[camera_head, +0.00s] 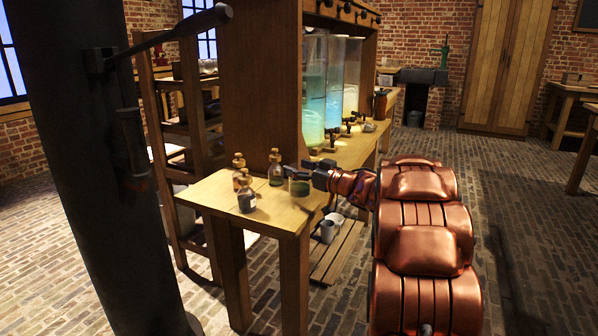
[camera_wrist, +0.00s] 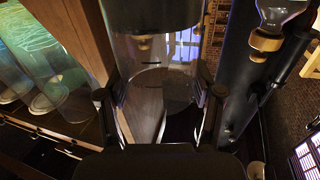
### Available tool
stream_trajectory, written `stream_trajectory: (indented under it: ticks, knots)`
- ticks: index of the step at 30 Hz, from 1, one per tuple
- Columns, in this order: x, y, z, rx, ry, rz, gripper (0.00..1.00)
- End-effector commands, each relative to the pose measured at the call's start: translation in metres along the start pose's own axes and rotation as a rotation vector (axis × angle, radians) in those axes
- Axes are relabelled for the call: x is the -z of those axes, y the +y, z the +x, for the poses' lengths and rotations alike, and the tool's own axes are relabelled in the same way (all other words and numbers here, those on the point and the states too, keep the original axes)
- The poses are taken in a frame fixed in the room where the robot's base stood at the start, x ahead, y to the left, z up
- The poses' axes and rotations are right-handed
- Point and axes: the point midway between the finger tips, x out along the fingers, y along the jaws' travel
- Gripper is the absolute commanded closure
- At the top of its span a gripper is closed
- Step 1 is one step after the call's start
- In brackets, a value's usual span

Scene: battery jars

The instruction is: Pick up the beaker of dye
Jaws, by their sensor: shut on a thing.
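The beaker of dye (camera_head: 299,188) is a small clear glass with dark green liquid, at the right end of the small wooden table (camera_head: 205,196). My gripper (camera_head: 298,175) reaches it from the right and is shut on it. In the wrist view the clear glass of the beaker (camera_wrist: 152,60) stands between my two fingers (camera_wrist: 160,95), one on each side. I cannot tell whether its base touches the table.
Several corked bottles stand left of the beaker, among them a dark one (camera_head: 246,194) and another (camera_head: 275,168). Large glass tanks with taps (camera_head: 313,85) stand on the bench behind. Grey mugs (camera_head: 329,230) sit on a low slatted stand (camera_head: 338,250) below. A dark column (camera_head: 85,150) is at left.

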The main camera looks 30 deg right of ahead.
Motion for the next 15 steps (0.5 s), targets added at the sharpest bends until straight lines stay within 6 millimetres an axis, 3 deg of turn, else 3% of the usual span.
stream_trajectory:
  ticks: [5, 15]
  knots:
    - [0.022, -0.001, 0.0, 0.0, 0.001, -0.001, 0.73]
    - [0.021, -0.015, -0.038, -0.003, 0.0, 0.001, 0.73]
